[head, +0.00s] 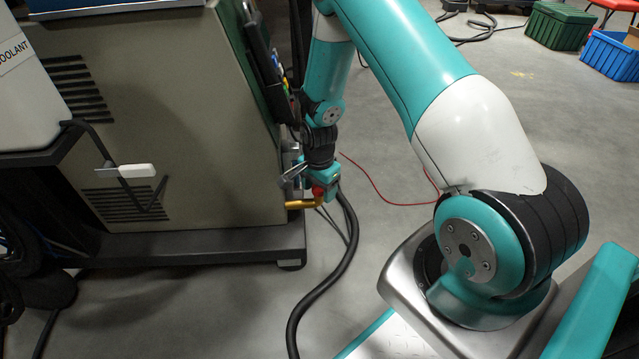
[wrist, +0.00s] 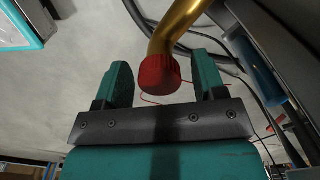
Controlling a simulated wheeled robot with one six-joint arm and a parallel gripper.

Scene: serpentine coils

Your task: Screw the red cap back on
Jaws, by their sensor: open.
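The red cap (wrist: 159,75) is at the end of a bent brass pipe (wrist: 178,28) in the wrist view. It is in line with the pipe's end; whether it is threaded on cannot be told. My gripper (wrist: 163,80) is open, with one teal finger on each side of the cap and a gap on both sides. In the head view the cap (head: 318,191) shows as a small red spot at the end of the brass pipe (head: 300,204), low on the machine's side. My gripper (head: 322,185) is there, partly hidden by its own wrist.
The grey-green machine cabinet (head: 190,120) stands close on the left. A thick black hose (head: 345,240) hangs down beside the pipe to the floor. A thin red cable (head: 385,192) lies on the floor. Green (head: 560,27) and blue (head: 610,55) crates stand far off.

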